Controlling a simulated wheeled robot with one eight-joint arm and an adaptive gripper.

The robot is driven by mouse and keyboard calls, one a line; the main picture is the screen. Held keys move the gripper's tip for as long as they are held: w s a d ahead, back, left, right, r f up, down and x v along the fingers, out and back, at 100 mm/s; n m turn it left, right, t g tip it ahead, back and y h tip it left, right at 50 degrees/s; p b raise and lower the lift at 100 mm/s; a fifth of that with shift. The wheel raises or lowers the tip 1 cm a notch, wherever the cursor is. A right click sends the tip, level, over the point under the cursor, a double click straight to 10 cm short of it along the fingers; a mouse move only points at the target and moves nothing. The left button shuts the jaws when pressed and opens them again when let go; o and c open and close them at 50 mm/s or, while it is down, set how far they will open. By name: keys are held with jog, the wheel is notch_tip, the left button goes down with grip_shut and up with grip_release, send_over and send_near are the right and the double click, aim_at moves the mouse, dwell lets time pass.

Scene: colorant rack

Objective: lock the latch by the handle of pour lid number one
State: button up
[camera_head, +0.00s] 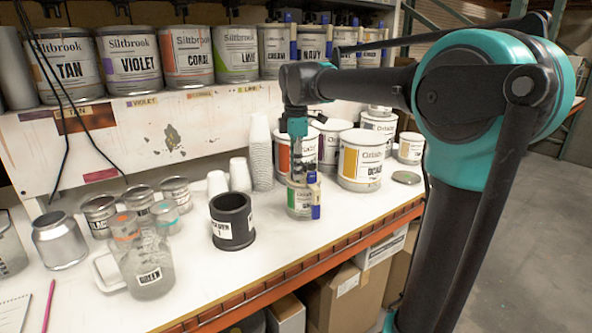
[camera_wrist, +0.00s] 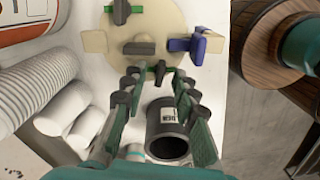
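The pour lid (camera_wrist: 165,22) is a round beige disc in the wrist view, with a dark bar (camera_wrist: 138,47) near its middle. A blue latch piece (camera_wrist: 196,46) lies at its right side by a beige tab; another beige tab (camera_wrist: 94,42) is at its left. In the head view, my gripper (camera_head: 299,178) points down over a small labelled can (camera_head: 300,199) with blue and beige latch parts.
A black cup (camera_head: 232,222) stands left of the can, with a jug (camera_head: 145,265) and small tins further left. Large paint cans (camera_head: 362,158) and stacked white cups (camera_head: 260,155) stand behind. The bench's orange front edge (camera_head: 290,276) is close.

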jog(key=shift+f, duration=0.35)
jog(key=shift+c, duration=0.3)
grip_shut()
jog(key=shift+m, duration=1.8)
jog(key=m, duration=0.3)
jog(key=shift+m, duration=0.4)
jog(key=m, duration=0.6)
jog(key=shift+m, duration=0.3)
